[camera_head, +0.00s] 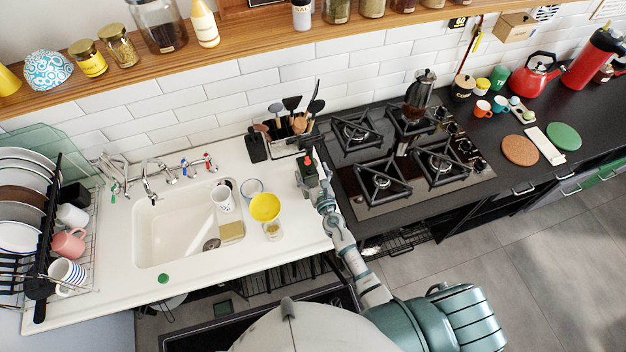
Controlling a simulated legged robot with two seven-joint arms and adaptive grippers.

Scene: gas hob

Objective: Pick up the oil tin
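The oil tin (309,171) looks like a small dark green container with a red cap. It stands upright near the right edge of the white sink counter, beside the hob. My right gripper (312,190) is at the near side of the tin, with its arm reaching up from the bottom of the view. The fingers are small and overlap the tin's lower part. I cannot tell whether they touch it or are closed around it. My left gripper is not in view.
The utensil holder (289,128) stands just behind the tin. The gas hob (400,165) with a moka pot (418,92) is to the right. A yellow bowl (265,207), a glass and the sink (170,235) are to the left.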

